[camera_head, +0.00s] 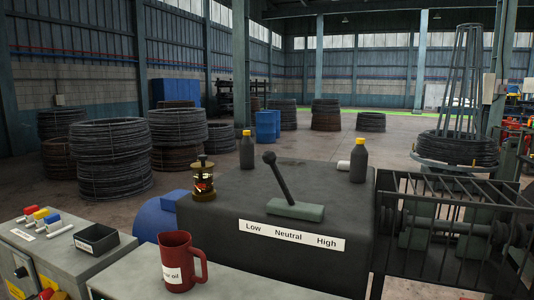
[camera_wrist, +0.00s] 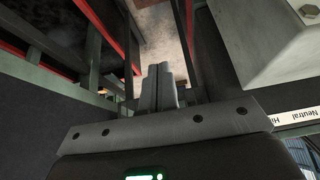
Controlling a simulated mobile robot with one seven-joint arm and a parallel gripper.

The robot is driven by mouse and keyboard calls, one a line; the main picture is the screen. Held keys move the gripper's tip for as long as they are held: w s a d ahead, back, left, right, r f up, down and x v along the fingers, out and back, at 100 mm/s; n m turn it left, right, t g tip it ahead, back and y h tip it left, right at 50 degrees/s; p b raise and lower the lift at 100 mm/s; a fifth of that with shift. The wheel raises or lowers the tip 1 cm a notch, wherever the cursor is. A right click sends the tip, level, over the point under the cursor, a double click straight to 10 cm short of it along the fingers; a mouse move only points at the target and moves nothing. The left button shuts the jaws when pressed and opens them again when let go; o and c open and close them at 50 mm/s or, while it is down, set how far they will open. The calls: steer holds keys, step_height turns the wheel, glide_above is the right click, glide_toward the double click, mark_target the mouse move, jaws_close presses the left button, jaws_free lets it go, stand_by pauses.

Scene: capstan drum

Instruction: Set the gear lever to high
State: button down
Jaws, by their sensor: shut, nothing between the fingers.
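The gear lever (camera_head: 280,180) is a dark rod with a round black knob. It rises from a grey-green base (camera_head: 296,210) on top of a dark machine housing (camera_head: 225,214) in the head view. The rod tilts to the left, toward the Low side of the white label (camera_head: 290,235), which reads Low, Neutral, High. Part of that label (camera_wrist: 305,118) shows at the right edge of the wrist view. My gripper (camera_wrist: 158,72) is shut and empty in the wrist view, and it is not in the head view. I cannot make out the lever in the wrist view.
A brass lamp (camera_head: 204,182) and two dark bottles (camera_head: 247,152) (camera_head: 358,163) with yellow caps stand on the housing. A red oil jug (camera_head: 178,265) stands in front. A barred cage (camera_head: 450,235) is at right. Red and green bars (camera_wrist: 97,50) and a grey block (camera_wrist: 270,40) surround my gripper.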

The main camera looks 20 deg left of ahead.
mark_target(268, 159)
steer(key=c, duration=2.1)
jaws_free()
steer(key=shift+c, duration=0.2)
